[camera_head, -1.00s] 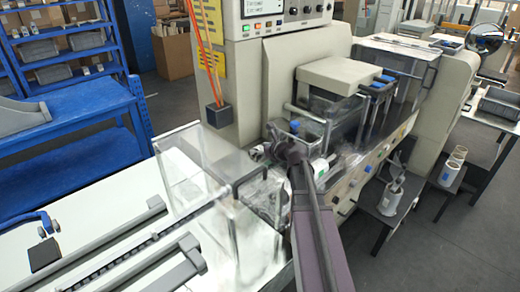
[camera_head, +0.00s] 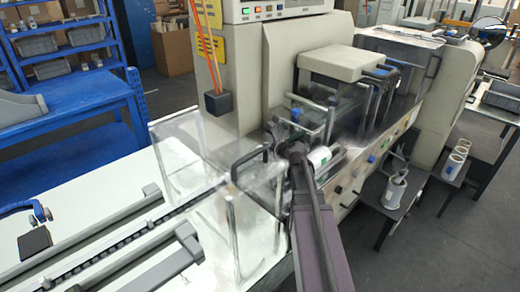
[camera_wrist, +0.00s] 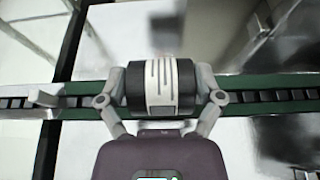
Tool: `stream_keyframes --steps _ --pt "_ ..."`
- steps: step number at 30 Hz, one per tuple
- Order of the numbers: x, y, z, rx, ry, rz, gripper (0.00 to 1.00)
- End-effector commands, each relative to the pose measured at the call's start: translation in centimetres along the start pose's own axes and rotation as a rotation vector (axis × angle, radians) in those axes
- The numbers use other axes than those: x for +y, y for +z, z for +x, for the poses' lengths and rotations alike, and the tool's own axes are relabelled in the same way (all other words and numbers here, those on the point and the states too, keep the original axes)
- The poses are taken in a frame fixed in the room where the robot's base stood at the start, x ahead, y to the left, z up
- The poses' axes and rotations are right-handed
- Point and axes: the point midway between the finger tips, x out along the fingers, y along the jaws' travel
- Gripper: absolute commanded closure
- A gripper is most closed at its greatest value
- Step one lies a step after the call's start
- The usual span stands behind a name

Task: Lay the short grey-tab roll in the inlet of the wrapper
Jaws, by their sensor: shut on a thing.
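In the wrist view my gripper (camera_wrist: 160,88) is shut on a short roll (camera_wrist: 160,75) with dark ends and a white middle band with grey stripes. A small dark grey tab shows at the band's lower edge. The roll lies across the view, over the inlet's chain channel (camera_wrist: 265,97) with green rails. I cannot tell whether it touches the chain. In the head view the wrapper (camera_head: 300,60) stands behind my arm. My gripper (camera_head: 275,140) is at its inlet end, partly hidden, and the held roll cannot be made out there.
A clear guard (camera_head: 185,165) with a black handle stands left of my gripper. A white cylinder with a green mark (camera_head: 318,156) is just right of my wrist. Cups with rolls (camera_head: 395,190) stand on a side shelf. Blue shelving (camera_head: 70,100) is at the left.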

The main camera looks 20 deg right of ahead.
Motion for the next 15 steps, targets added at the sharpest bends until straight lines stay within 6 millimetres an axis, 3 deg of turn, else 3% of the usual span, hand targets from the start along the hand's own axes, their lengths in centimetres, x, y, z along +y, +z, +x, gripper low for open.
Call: stream_keyframes --steps 8,9,10,15 --pt "0.00 0.00 0.01 0.000 0.000 0.000 0.70" --pt "0.00 0.00 0.01 0.000 0.000 0.000 0.09" --pt "0.00 0.00 0.01 0.000 0.000 0.000 0.00" --pt "0.00 -0.01 0.01 0.000 0.000 0.000 0.00"
